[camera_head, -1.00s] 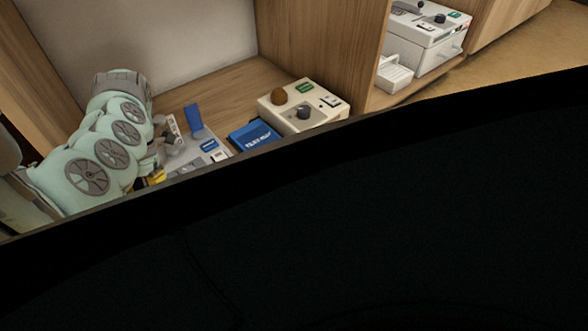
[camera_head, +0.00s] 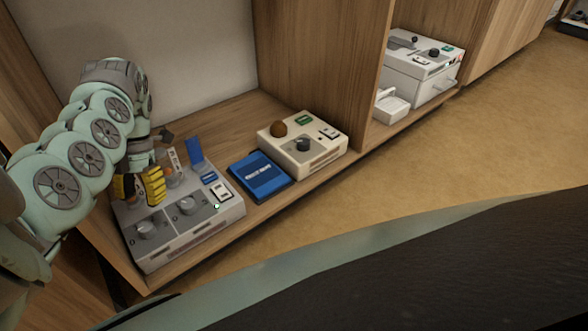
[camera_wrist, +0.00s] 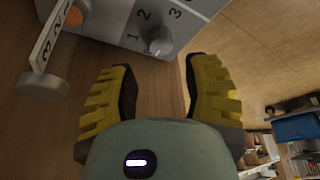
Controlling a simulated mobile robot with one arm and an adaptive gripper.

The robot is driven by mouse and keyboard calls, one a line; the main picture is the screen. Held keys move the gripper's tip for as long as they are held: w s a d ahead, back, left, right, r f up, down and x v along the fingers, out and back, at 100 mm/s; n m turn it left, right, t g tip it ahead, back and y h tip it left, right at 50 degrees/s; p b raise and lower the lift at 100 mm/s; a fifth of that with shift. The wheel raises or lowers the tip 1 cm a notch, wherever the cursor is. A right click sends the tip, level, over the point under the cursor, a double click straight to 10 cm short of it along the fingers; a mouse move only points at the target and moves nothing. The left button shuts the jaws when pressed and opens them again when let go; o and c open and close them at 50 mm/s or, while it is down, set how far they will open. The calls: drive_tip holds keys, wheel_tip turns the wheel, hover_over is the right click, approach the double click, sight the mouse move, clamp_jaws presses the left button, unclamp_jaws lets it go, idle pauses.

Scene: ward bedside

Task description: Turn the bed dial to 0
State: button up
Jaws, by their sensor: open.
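A grey control box (camera_head: 205,228) at the left of the shelf carries two round grey dials, a left one (camera_head: 147,230) and a right one (camera_head: 189,206). Which of them is the bed dial I cannot read. In the wrist view, a grey dial (camera_wrist: 158,41) has the numbers 1, 2 and 3 beside it; its exact setting is unclear. My gripper (camera_head: 138,187), with yellow ribbed fingers, is open and empty over the left back part of the box. In the wrist view, the fingers (camera_wrist: 160,85) are spread apart, and the dial lies beyond them, apart from them.
A blue book-like item (camera_head: 261,176) and a cream box (camera_head: 318,160) with a brown knob and a black dial stand right of the grey box. A white machine (camera_head: 425,80) stands beyond a wooden divider (camera_head: 335,60). The floor in front is clear.

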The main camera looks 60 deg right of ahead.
drive_tip(key=shift+v, duration=2.05)
drive_tip(key=shift+s+a+r, duration=0.1)
